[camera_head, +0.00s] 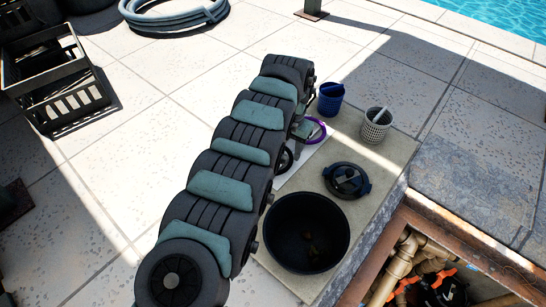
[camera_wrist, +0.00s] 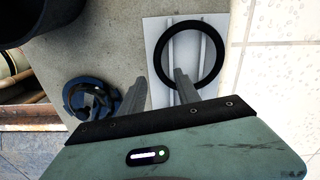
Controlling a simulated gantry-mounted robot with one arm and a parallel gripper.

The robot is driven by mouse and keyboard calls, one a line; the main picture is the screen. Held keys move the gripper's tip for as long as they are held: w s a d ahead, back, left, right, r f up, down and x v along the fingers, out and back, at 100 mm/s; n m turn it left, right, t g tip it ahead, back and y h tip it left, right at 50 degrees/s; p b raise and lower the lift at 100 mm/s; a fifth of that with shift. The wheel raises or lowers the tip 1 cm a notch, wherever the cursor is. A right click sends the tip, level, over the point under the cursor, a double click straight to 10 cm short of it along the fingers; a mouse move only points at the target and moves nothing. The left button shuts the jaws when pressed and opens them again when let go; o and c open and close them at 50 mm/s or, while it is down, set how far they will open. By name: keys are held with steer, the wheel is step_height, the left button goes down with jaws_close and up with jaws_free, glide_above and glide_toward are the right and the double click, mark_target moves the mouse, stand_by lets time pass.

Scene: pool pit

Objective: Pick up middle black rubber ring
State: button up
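A black ring (camera_wrist: 158,52) lies on a white board (camera_wrist: 152,28) with raised light bars in the wrist view. In the head view, part of the black ring (camera_head: 285,161) shows beside my arm, which hides the rest. A purple ring (camera_head: 322,128) shows farther back there, also partly hidden. My gripper (camera_wrist: 160,78) is open, with nothing between its fingers that I can see held. In the wrist view its right finger overlaps the ring's opening and near rim, and its left finger is outside the ring to the left. Their height above the ring cannot be told.
A black tub (camera_head: 270,238), a dark blue-and-black round part (camera_head: 346,181), a blue cup (camera_head: 330,100) and a grey perforated basket (camera_head: 376,126) stand around the board. An open pit with pipes (camera_head: 402,262) lies front right. A black crate (camera_head: 62,100) stands far left.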

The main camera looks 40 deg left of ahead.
mark_target(289, 165)
steer(key=f, duration=0.3)
steer(key=f+p, duration=0.1)
steer(key=f, duration=0.1)
steer(key=shift+d+f, duration=0.1)
steer(key=shift+d, duration=0.15)
steer(key=shift+s+a+f, duration=0.1)
steer(key=shift+f, duration=0.15)
steer(key=shift+c, duration=0.5)
jaws_close()
